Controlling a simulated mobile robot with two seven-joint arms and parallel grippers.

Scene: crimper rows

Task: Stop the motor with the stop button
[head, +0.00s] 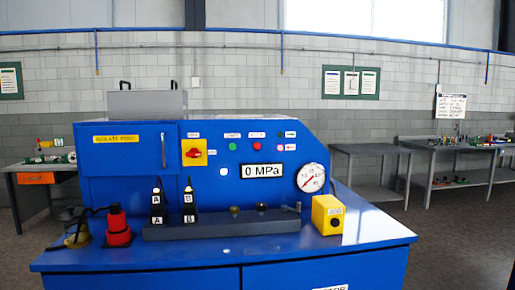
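A blue machine (136,187) fills the middle of the head view. On its sloped front panel are a round green button (232,148) and, to its right, a round red button (257,147). The small labels above them are too blurred to read, so I cannot confirm from text which one is the stop button. A red rotary switch (193,153) sits on a yellow plate at the panel's left. A display (262,171) reads 0 MPa. Neither of my grippers is in view.
A round gauge (311,178) is at the panel's right. A yellow box (327,214) stands on the blue worktop. A dark rail (220,228) with black tools lies before the panel. A red fitting (117,228) stands at left. Benches stand further back.

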